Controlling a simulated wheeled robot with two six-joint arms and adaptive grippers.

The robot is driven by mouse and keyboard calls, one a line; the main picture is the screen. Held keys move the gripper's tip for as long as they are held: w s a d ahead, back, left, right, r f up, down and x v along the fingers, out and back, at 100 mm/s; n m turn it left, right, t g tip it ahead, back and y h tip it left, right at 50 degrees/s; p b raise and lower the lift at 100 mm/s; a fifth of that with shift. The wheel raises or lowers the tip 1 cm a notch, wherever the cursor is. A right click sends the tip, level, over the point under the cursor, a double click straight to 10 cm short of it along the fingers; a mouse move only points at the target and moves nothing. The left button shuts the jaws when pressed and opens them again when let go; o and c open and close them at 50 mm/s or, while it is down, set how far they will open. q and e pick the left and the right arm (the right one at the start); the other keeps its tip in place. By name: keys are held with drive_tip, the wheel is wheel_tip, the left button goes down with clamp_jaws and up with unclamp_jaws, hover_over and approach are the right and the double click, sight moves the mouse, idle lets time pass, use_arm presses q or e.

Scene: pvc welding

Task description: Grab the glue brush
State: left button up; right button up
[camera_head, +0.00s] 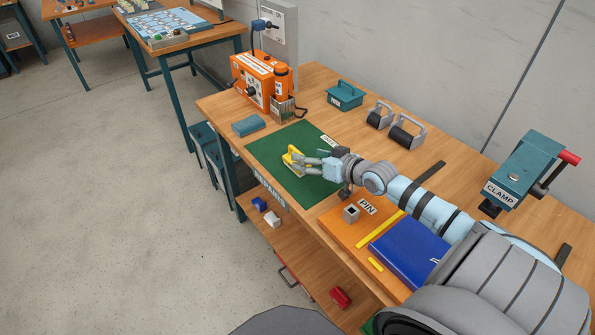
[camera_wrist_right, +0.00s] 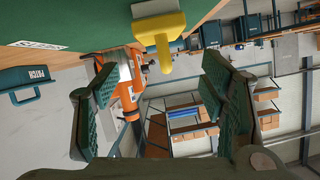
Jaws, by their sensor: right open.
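The glue brush (camera_head: 291,158) appears as a yellow tool on the green mat (camera_head: 275,150) on the workbench. In the right wrist view, the brush (camera_wrist_right: 160,33) shows a yellow body and handle with a pale flat head, at the top middle. My right gripper (camera_head: 308,161) is low over the mat, with its fingers close beside the brush. In the right wrist view its two dark green finger pads (camera_wrist_right: 160,95) are spread wide with nothing between them. The brush lies beyond the pads there. Whether a finger touches it I cannot tell. My left gripper is not in view.
An orange machine (camera_head: 255,80) and a blue-grey block (camera_head: 248,125) stand behind the mat. A teal PATCH box (camera_head: 345,97) and two grey-handled rollers (camera_head: 405,132) lie farther right. A blue pad (camera_head: 408,250) and a small BIN box (camera_head: 351,213) sit near my right arm.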

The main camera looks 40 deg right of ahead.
sight(292, 150)
drive_tip(key=x, duration=0.2)
drive_tip(key=shift+w+f+b, duration=0.2)
drive_tip(key=shift+w+b, duration=0.05)
drive_tip(key=shift+b, duration=0.1)
drive_tip(key=b+x, duration=0.2)
drive_tip(key=x, duration=0.3)
drive_tip(key=shift+w+d+r, duration=0.15)
drive_tip(key=shift+w, duration=0.2)
drive_tip(key=shift+s+r, duration=0.1)
drive_tip(key=shift+s, duration=0.05)
drive_tip(key=c, duration=1.3)
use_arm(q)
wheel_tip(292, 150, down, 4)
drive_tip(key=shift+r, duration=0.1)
use_arm(e)
drive_tip(key=shift+r, duration=0.1)
